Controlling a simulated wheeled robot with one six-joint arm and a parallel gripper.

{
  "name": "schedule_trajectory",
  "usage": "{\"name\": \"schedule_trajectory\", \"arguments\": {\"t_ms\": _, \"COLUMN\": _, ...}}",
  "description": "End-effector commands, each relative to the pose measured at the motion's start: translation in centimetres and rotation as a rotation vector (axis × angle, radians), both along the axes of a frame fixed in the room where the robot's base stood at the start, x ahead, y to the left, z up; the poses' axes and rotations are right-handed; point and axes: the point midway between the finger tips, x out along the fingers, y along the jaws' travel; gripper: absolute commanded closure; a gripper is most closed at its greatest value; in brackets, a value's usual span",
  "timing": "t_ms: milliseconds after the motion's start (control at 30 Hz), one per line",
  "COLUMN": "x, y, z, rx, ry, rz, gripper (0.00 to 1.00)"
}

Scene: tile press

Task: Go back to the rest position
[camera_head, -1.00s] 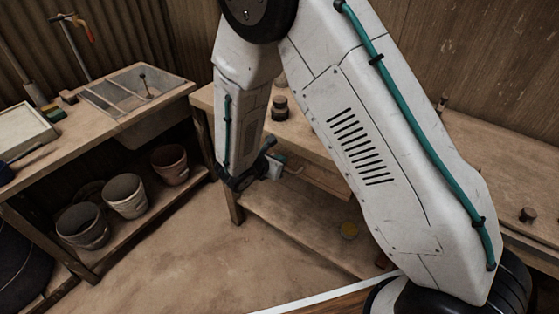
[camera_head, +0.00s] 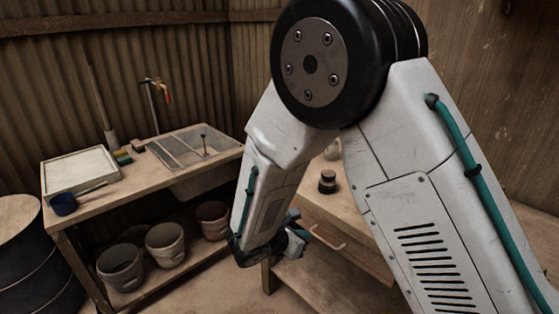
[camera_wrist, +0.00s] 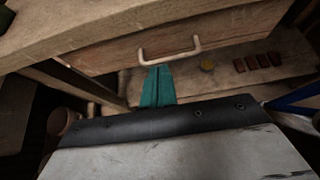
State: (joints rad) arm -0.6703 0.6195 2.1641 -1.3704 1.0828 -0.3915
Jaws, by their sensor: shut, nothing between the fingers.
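My gripper (camera_wrist: 157,86) shows in the wrist view as teal fingers held together, with nothing between them. Its tips point toward the wooden drawer (camera_wrist: 110,50) with a pale bar handle (camera_wrist: 170,48), and appear just below the handle in the picture. I cannot tell whether they touch it. In the head view my arm folds down in front of the workbench (camera_head: 322,205), and the gripper end (camera_head: 305,236) hangs by the bench's front left corner, beside the drawer (camera_head: 345,250).
A sink bench (camera_head: 110,200) stands at the left, with a sink (camera_head: 185,150), a white tray (camera_head: 80,170) and a blue cup (camera_head: 63,204) on top. Pots (camera_head: 165,245) stand on its lower shelf. A small dark jar (camera_head: 327,182) is on the workbench. Dark red blocks (camera_wrist: 258,61) lie below the drawer.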

Motion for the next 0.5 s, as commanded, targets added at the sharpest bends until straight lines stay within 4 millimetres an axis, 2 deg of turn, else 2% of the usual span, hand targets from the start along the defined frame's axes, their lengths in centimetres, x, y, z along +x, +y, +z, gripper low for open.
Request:
{"name": "schedule_trajectory", "arguments": {"t_ms": 67, "x": -0.9, "y": -0.6, "z": -0.3, "rx": 0.017, "ry": -0.009, "rz": -0.059, "gripper": 1.0}}
{"name": "schedule_trajectory", "arguments": {"t_ms": 167, "x": -3.3, "y": -2.0, "z": -0.4, "rx": 0.048, "ry": -0.016, "rz": -0.187, "gripper": 1.0}}
{"name": "schedule_trajectory", "arguments": {"t_ms": 500, "x": -11.6, "y": -8.4, "z": 7.5, "rx": 0.303, "ry": -0.169, "rz": -0.805, "gripper": 1.0}}
